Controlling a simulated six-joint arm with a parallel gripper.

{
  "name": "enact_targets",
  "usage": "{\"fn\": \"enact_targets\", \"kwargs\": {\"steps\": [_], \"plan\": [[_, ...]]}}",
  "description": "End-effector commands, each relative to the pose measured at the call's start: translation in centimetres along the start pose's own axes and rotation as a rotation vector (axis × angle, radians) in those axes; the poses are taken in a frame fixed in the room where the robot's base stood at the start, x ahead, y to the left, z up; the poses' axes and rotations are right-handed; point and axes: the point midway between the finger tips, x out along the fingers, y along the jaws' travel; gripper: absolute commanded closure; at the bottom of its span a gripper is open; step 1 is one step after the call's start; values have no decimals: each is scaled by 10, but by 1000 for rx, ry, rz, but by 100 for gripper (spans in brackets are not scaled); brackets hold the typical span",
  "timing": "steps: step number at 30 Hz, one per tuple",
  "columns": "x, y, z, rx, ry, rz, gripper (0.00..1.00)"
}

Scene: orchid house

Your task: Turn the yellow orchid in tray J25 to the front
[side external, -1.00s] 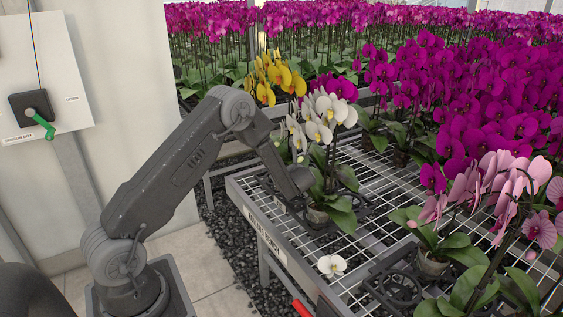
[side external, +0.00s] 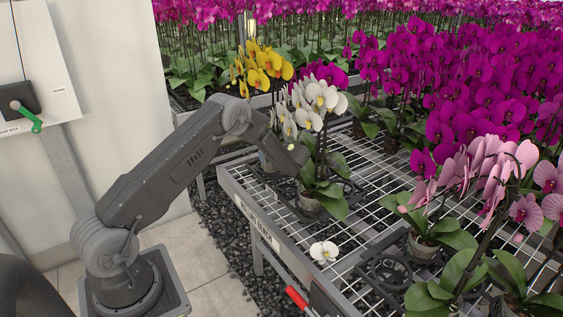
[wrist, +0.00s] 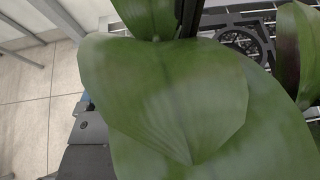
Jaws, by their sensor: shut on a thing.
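The yellow orchid (side external: 262,66) shows its blooms behind the white ones at the far left end of the bench in the side view; my forearm and the white orchid cover its lower part. A white orchid (side external: 322,97) stands in a pot (side external: 308,203) in front of it. My gripper is at the end of my wrist, among the plants; its fingertips are hidden in the side view. Big green leaves (wrist: 170,90) fill the wrist view, with a dark part of my gripper at the lower left. It is shut on a potted orchid; I cannot tell which.
A wire-mesh bench (side external: 345,235) with a labelled front edge holds black pot holders (side external: 383,272). A fallen white bloom (side external: 323,252) lies near the front edge. Pink orchids (side external: 480,175) stand at the right, magenta ones (side external: 480,95) behind. A holder (wrist: 240,42) shows in the wrist view.

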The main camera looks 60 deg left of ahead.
Motion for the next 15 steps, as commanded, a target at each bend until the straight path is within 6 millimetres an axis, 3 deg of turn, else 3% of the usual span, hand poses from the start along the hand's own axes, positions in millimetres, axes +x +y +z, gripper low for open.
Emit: {"fn": "enact_targets", "kwargs": {"steps": [1,6,15], "plan": [[12,-2,5,-10,-4,12,52],[33,-10,10,-19,-10,28,52],[44,-14,9,-22,-13,33,52]]}}
